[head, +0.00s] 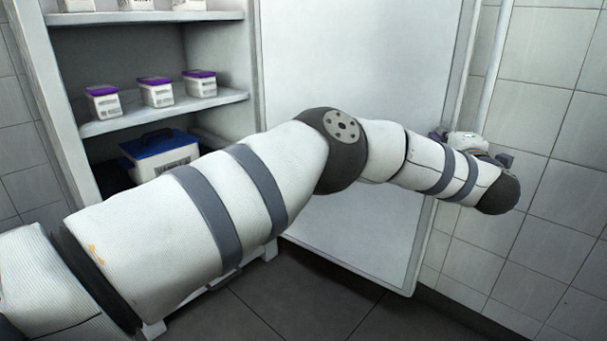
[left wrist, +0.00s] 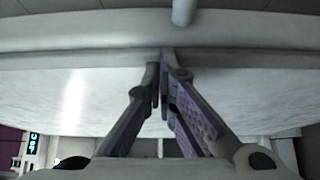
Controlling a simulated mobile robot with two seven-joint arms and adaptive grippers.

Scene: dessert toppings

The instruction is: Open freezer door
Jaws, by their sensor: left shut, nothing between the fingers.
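The freezer door (head: 350,60) stands wide open to the right of the freezer cabinet (head: 215,60), its pale inner face toward me. A long vertical handle bar (head: 496,50) shows beyond the door's outer edge. My left arm reaches across the front of the open door to that edge. Its gripper is mostly hidden behind the wrist in the head view. In the left wrist view my left gripper (left wrist: 163,65) has its fingers together with nothing between them. The pale door panel (left wrist: 75,95) and a piece of the handle (left wrist: 182,12) lie beyond the fingertips. My right gripper is not in view.
Inside the freezer, several white tubs with purple lids (head: 156,92) stand on a shelf (head: 120,126). A blue-lidded box (head: 160,150) sits below, partly behind my arm. A tiled wall (head: 545,110) is close on the right. Dark floor (head: 300,300) is clear below the door.

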